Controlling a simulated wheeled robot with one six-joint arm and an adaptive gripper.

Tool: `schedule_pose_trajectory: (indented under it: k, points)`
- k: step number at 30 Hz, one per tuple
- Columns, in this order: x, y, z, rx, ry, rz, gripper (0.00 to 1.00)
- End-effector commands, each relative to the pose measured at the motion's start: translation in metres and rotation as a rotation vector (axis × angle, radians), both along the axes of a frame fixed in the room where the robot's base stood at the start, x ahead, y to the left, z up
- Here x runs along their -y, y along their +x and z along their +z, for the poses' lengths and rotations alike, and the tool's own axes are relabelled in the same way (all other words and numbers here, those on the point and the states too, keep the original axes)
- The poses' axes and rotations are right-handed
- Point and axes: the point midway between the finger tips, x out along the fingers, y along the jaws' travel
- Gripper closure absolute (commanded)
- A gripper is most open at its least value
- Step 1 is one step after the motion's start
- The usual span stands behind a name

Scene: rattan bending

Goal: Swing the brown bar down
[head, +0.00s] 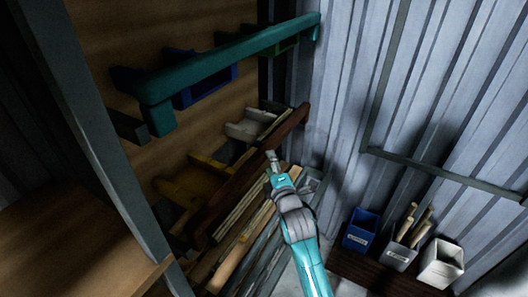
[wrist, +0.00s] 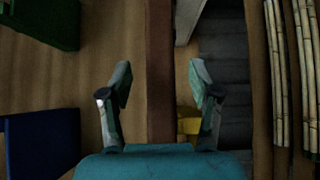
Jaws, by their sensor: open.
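The brown bar (head: 240,178) runs slantwise across the front of the rack in the head view, from upper right to lower left. In the wrist view the brown bar (wrist: 160,70) runs straight up the middle, in line with the gap between my fingers. My gripper (head: 271,156) is close to the bar's upper right part in the head view. In the wrist view my gripper (wrist: 161,90) is open, with one finger on each side of the bar and clear space beside it. I cannot tell how deep the bar sits between the fingers.
A teal bar (head: 235,57) crosses the rack above, before blue and green bins. A yellow bin (head: 190,185) and pale sticks (head: 243,245) are behind and below the brown bar. Several containers, including a blue one (head: 361,230), stand at lower right by the corrugated wall (head: 400,80).

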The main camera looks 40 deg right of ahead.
Motion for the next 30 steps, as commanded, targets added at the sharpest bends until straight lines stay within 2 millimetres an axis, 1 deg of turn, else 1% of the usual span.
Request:
schedule_pose_trajectory:
  k: [1,6,12,18,25,26,27,29,30]
  points:
    - [0.004,0.009,0.001,0.002,-0.001,0.0,0.38]
    - [0.016,0.035,0.001,0.001,0.0,0.0,0.38]
    - [0.026,0.056,0.0,0.001,0.0,0.0,0.38]
    - [0.03,0.063,0.0,0.0,0.0,0.0,0.38]
    - [0.03,0.064,0.0,0.0,0.0,0.0,0.38]
    - [0.03,0.064,0.0,0.0,0.0,0.0,0.4]
    - [0.03,0.064,0.0,0.0,0.0,0.0,0.5]
    - [0.03,0.064,0.0,0.0,0.001,0.0,0.65]
    - [0.03,0.064,0.0,0.0,0.001,0.0,0.75]
